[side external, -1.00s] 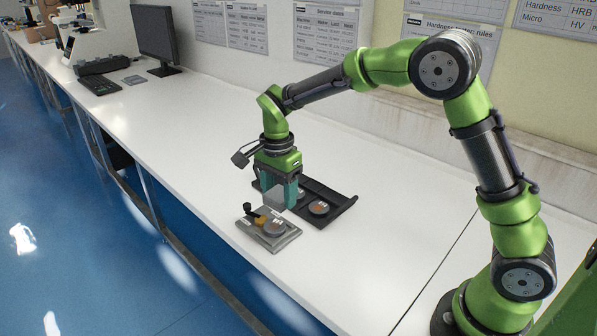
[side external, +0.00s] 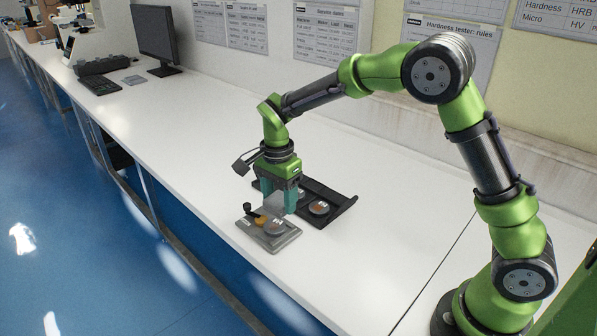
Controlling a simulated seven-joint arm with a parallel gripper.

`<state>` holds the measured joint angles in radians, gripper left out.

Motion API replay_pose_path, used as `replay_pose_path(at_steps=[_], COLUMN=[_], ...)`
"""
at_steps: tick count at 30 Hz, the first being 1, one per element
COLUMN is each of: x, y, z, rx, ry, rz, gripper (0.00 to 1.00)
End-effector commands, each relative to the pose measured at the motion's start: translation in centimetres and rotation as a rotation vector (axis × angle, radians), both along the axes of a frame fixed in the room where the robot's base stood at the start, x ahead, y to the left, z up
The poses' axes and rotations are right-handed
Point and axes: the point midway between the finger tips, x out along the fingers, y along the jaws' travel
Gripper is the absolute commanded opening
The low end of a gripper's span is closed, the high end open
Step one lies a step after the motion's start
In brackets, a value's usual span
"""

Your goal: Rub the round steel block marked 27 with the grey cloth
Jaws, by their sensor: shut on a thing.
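My gripper (side external: 278,204) has teal fingers and is shut on a pale grey piece, which looks like the grey cloth (side external: 277,206). It is low over the back part of a grey metal fixture (side external: 287,239) near the bench's front edge. A round steel block (side external: 276,227) sits on this fixture, just below the cloth; I cannot tell whether they touch. Another round block (side external: 319,208) lies in the black tray (side external: 338,211) behind. A further round block in the tray is partly hidden by my gripper. The marks on the blocks are too small to read.
The fixture carries a black knob (side external: 247,208) and an orange-brown part (side external: 261,219) beside the block. The white bench (side external: 390,230) is clear to the right of the tray. A monitor (side external: 155,38) and keyboard (side external: 100,85) stand far left.

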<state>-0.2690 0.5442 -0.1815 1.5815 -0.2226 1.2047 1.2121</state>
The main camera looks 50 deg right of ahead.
Motion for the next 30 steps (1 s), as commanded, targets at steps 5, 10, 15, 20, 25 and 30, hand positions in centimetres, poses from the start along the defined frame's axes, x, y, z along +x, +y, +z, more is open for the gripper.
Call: replay_pose_path(at_steps=[5, 10, 15, 20, 25, 30], x=[-0.1, -0.1, 0.0, 0.0, 1.7, 3.2], y=[0.0, 0.0, 0.0, 0.0, 0.5, 0.9], z=[-1.7, -3.3, -4.8, -6.8, -6.6, -6.6], rx=[0.001, 0.000, 0.001, 0.000, 0.001, 0.000], ry=[0.003, 0.003, 0.002, 0.004, 0.000, -0.001], rz=[-0.001, -0.001, -0.002, -0.001, -0.001, 0.000], gripper=[0.30, 0.30, 0.30, 0.30, 0.25, 0.25])
